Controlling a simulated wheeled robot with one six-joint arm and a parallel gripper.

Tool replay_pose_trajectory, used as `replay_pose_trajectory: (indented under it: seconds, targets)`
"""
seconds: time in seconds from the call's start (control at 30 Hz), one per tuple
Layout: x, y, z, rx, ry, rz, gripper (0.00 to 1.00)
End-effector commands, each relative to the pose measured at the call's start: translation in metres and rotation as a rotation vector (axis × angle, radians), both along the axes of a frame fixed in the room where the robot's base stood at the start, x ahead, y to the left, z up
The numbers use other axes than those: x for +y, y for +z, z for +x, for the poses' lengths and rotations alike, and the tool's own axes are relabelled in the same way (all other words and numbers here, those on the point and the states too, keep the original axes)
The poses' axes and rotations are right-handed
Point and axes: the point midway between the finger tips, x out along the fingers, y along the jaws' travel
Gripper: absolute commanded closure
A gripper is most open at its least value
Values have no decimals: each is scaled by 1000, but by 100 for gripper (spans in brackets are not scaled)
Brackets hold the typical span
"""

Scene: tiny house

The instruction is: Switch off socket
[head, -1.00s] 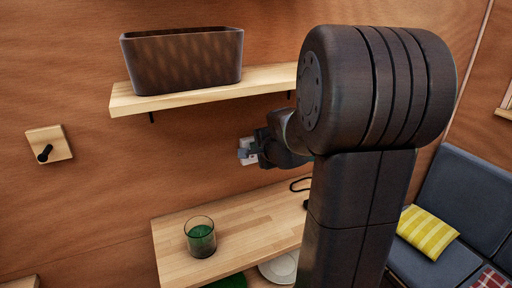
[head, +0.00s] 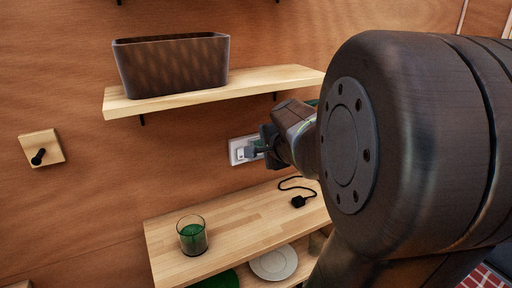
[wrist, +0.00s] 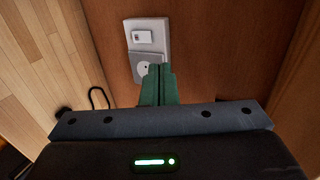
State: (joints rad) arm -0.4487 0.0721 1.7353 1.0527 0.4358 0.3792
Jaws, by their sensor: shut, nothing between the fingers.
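The white socket (head: 238,150) is on the wooden wall, between the upper shelf and the lower counter. My gripper (head: 254,148) is shut and empty, in front of the socket plate. In the wrist view its green fingertips (wrist: 160,70) are together and overlap the outlet's edge, apart from the switch in the picture. I cannot tell whether they touch the plate. In the head view the gripper hides part of the socket.
A dark basket (head: 172,65) stands on the upper shelf (head: 262,83). The lower counter (head: 235,214) holds a green glass (head: 192,236) and a black plug with cable (head: 298,201). A plate (head: 274,262) lies below.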

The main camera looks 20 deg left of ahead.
Motion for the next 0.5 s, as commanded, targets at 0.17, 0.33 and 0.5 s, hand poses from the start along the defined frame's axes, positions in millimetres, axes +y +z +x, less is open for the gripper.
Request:
replay_pose_trajectory:
  seconds: [0.17, 0.33, 0.5]
  targets:
    - [-8, 8, -7, 1, 0, 0, 100]
    - [-9, 8, -8, 2, 0, -1, 100]
    - [-9, 8, -8, 2, 0, -1, 100]
